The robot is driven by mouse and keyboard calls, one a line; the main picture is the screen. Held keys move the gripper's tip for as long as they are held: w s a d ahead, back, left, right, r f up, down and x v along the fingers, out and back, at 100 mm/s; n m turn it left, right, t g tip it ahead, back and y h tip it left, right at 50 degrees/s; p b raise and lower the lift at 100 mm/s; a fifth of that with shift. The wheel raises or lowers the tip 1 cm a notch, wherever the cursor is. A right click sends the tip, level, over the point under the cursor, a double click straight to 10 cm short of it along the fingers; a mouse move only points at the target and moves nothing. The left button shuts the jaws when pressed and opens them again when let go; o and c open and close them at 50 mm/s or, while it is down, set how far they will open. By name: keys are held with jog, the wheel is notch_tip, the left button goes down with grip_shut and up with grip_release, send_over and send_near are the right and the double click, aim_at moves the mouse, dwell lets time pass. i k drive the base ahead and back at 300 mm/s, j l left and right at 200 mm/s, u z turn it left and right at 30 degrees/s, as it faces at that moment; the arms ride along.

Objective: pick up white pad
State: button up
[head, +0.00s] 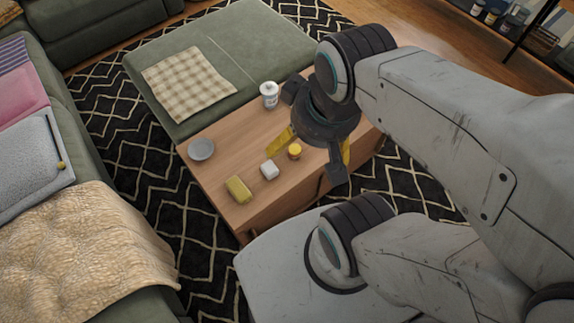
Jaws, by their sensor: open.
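A small white pad (269,170) lies on the wooden table top, between a yellow-green block and a small orange-yellow jar. My gripper (310,158) is above the table, to the right of the pad. Its yellow-tipped fingers are spread apart and nothing shows held between them. The jar (294,151) shows in the gap between the fingers. The pad is in plain view and apart from the gripper in the picture; the exact height of the gripper above the table is hard to tell.
The wooden table (225,148) also holds a grey bowl (200,149), a yellow-green block (239,189) and a white tub (269,95). A green ottoman (240,45) with a checked cloth (189,84) adjoins it behind. A green sofa (90,150) stands left.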

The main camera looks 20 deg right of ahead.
aim_at(270, 170)
jog(key=k, duration=0.9)
